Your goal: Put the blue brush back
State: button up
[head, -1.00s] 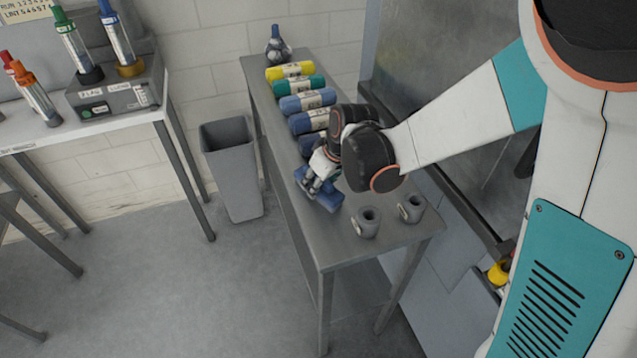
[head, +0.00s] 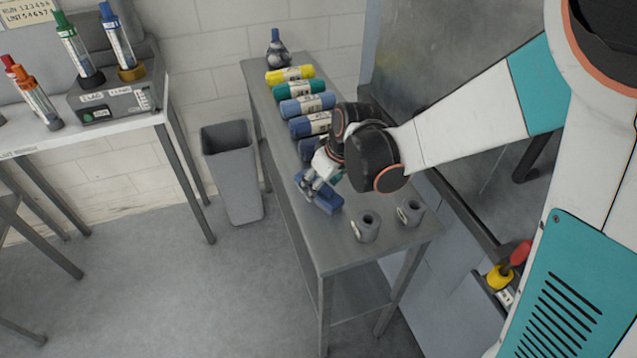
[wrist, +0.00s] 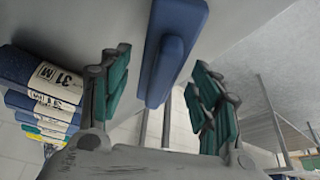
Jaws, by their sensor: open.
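The blue brush (head: 328,202), a blue block with a raised grip, is on the grey bench (head: 300,240) near its left edge, short of the grey cups. My gripper (head: 318,182) is just behind it in the head view, with its fingers close to the brush's far end. In the wrist view the brush (wrist: 172,55) shows ahead, between and beyond my spread fingers (wrist: 160,100) with green pads. The gripper is open; I cannot tell whether a finger touches the brush.
Two grey cups (head: 367,226) (head: 410,211) stand at the near end of the bench. Yellow, green and blue rolls (head: 307,104) lie in a row behind, with a bottle (head: 278,48) at the back. A grey bin (head: 231,170) stands left. Yellow (head: 499,278) and red (head: 521,252) items show at right.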

jog(key=p+v, duration=0.3)
jog(key=v, duration=0.8)
jog(key=s+d+r+m+t+h, duration=0.1)
jog(key=s+d+r+m+t, duration=0.1)
jog(key=s+d, duration=0.4)
jog(key=s+d+r+m+t+h, duration=0.1)
jog(key=s+d+r+m, duration=0.4)
jog(key=s, duration=0.6)
jog(key=shift+d+r+m+t+h, duration=0.3)
jog(key=shift+d+r+t+h, duration=0.1)
jog(key=shift+d, duration=0.85)
